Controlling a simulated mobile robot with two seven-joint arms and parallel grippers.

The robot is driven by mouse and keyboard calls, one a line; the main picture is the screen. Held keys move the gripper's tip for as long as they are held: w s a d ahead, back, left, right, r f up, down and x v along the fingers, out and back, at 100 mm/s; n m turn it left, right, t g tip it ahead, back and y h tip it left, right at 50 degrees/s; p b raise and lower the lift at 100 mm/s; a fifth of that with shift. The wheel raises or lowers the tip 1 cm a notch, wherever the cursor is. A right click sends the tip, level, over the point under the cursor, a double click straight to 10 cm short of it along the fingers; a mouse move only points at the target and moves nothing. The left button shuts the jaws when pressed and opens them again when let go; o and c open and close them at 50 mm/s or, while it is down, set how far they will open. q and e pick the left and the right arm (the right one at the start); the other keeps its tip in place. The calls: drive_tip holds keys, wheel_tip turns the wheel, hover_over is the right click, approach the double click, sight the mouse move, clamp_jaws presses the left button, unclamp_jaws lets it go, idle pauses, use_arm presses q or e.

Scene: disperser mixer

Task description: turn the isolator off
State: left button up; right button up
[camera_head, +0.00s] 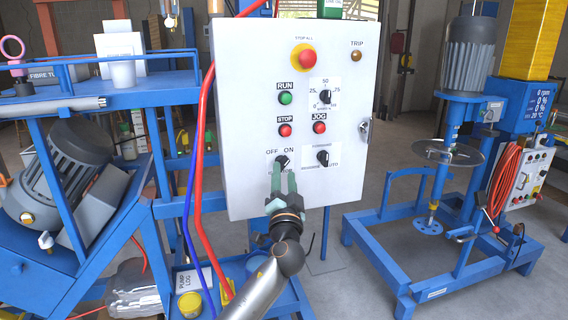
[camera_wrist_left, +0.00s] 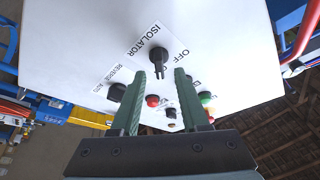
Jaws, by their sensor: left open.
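The isolator knob (camera_head: 281,161) is a small black rotary switch low on the left of the white control panel (camera_head: 240,120), under the printed words OFF and ON. In the left wrist view the knob (camera_wrist_left: 158,56) shows beside the ISOLATOR label, its bar pointing away from OFF, seemingly to ON. My left gripper (camera_head: 283,174) has green fingers reaching up to the knob. In the left wrist view my left gripper (camera_wrist_left: 159,74) is open, one finger each side of the knob's bar. I cannot tell whether they touch it. My right gripper is not in view.
Close by on the panel are a red STOP button (camera_head: 284,130), a green RUN button (camera_head: 285,98), a red JOG button (camera_head: 319,128) and a black forward/reverse selector (camera_head: 323,157). Red and blue hoses (camera_head: 199,150) run along the panel's left edge.

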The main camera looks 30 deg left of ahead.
sight(284, 166)
use_arm(q)
drive_tip(key=shift+x, duration=1.55)
clamp_jaws()
